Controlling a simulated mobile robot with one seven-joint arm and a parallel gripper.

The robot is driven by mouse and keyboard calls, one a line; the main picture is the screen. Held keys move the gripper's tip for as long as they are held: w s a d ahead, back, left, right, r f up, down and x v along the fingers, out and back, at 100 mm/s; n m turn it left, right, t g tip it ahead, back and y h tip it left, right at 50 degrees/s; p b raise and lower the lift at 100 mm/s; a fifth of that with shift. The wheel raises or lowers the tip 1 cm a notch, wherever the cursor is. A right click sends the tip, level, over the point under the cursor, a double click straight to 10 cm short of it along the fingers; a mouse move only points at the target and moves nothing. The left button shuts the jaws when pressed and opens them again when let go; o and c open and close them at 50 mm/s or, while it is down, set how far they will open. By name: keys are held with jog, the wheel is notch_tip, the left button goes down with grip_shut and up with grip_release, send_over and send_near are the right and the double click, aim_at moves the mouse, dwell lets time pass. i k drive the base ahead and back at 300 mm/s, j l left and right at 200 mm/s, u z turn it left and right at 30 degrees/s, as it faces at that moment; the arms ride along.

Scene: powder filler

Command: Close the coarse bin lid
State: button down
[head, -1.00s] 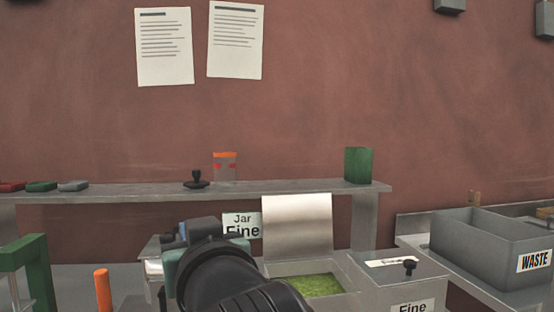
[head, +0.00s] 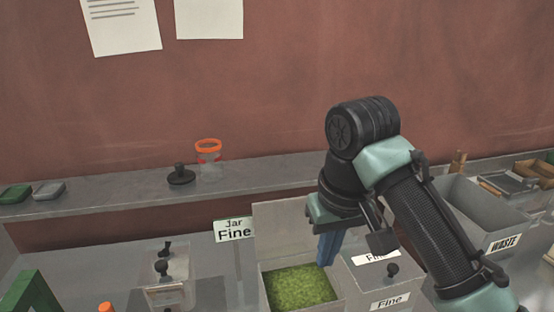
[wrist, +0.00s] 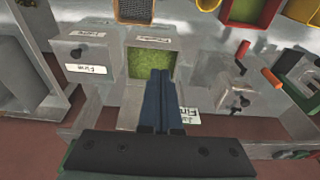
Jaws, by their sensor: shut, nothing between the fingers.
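An open bin (head: 264,292) with green grainy contents (head: 300,287) stands at the lower middle of the head view; the contents also show in the wrist view (wrist: 150,64). I take it for the coarse bin, but cannot read its label. Its grey lid (head: 283,222) stands raised behind the opening, partly hidden by my arm. My gripper (head: 325,262) points down at the bin's right rear, near the lid, its blue fingers shut and empty. In the wrist view the fingers (wrist: 158,72) reach to the opening's edge. I cannot tell whether they touch the lid.
Right of it, a bin marked "Fine" (head: 389,301) has a closed lid with a black knob (head: 391,270). A "Jar Fine" sign (head: 234,230) stands behind left. The shelf (head: 120,203) runs behind, holding a jar (head: 208,154). A grey waste bin (head: 500,223) stands right.

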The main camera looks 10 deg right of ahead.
aim_at(282, 227)
jog(key=i, duration=1.05)
